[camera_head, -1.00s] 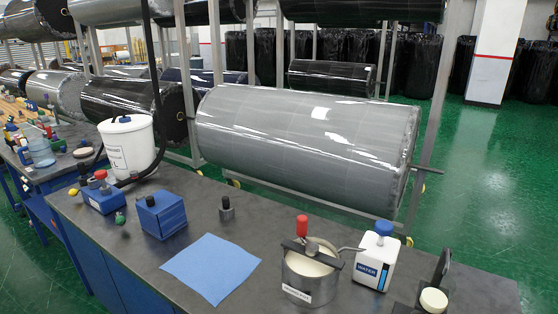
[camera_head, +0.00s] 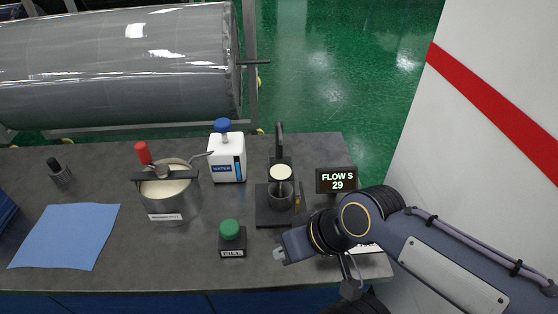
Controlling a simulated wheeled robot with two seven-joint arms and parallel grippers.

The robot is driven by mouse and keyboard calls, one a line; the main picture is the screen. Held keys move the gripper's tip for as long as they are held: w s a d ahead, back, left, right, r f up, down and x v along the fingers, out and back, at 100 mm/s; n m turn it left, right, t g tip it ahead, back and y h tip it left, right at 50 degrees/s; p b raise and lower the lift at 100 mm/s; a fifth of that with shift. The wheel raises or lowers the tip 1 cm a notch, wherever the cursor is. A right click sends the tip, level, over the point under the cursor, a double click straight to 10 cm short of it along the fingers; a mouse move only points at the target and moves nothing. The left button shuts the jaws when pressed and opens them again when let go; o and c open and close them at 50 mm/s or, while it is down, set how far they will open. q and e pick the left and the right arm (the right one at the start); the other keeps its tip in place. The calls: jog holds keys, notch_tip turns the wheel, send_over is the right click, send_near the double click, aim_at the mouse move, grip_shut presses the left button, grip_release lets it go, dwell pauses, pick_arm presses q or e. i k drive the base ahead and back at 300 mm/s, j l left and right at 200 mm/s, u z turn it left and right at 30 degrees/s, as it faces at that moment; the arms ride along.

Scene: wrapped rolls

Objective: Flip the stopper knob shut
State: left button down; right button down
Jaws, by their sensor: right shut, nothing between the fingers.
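A dark stand (camera_head: 262,213) on the bench carries a small cup with a cream-coloured round top (camera_head: 281,172) and a grey vessel (camera_head: 281,194) below it. A small yellowish piece (camera_head: 298,204) shows at the stand's right side; I cannot tell for sure whether it is the stopper knob. My right gripper (camera_head: 280,254) is shut and empty, just in front of the stand and right of the green FILL button. My right arm comes in from the lower right. My left gripper is not in view.
A green-topped FILL button (camera_head: 231,235) is close left of my gripper. A display (camera_head: 336,180) reads FLOW S 29. A pot of pale liquid (camera_head: 170,205), a water bottle (camera_head: 228,158) and a blue cloth (camera_head: 65,235) are further left. A white pillar (camera_head: 465,85) is at right.

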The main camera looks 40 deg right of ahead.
aim_at(298, 198)
jog(key=z, duration=1.8)
